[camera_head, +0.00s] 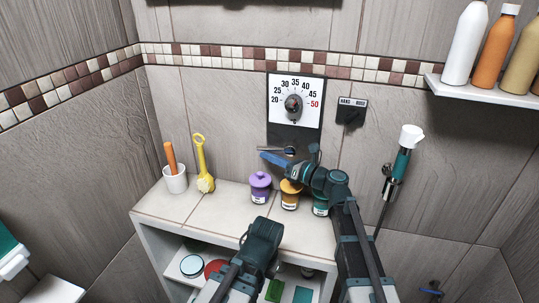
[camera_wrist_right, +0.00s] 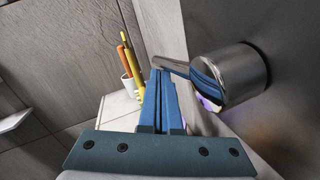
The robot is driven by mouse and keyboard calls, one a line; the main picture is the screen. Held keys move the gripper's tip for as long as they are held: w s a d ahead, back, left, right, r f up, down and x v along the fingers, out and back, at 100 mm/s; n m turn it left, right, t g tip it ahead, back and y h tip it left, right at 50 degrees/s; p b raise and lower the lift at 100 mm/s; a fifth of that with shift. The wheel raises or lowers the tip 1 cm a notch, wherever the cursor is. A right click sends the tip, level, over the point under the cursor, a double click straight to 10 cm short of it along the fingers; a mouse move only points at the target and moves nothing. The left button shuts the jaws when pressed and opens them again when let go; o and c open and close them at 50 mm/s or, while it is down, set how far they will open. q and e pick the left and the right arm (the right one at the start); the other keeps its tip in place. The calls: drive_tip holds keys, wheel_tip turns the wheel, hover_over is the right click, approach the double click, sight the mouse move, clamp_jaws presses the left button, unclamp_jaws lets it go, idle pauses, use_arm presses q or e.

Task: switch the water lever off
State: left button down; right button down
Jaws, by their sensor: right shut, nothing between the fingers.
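The water lever is a chrome cylinder (camera_head: 290,151) with a thin handle, on the dark panel below the temperature dial. In the head view its handle points left, about level. In the right wrist view the cylinder (camera_wrist_right: 232,76) is large at right, and its handle reaches left to the fingertips. My right gripper (camera_head: 264,156) is shut and empty, its blue fingers just below the handle in the head view. In the right wrist view the fingertips (camera_wrist_right: 160,72) overlap the handle's end; I cannot tell whether they touch.
Below the lever, purple (camera_head: 260,187) and orange (camera_head: 290,195) jars and a green one (camera_head: 320,205) stand on the tiled ledge (camera_head: 225,205). A white cup (camera_head: 175,179) and yellow brush (camera_head: 203,165) stand left. A hand shower (camera_head: 400,165) hangs right. The dial (camera_head: 293,104) is above.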

drive_tip(key=v, duration=1.4)
drive_tip(key=shift+r, duration=0.5)
drive_tip(key=shift+a, duration=0.1)
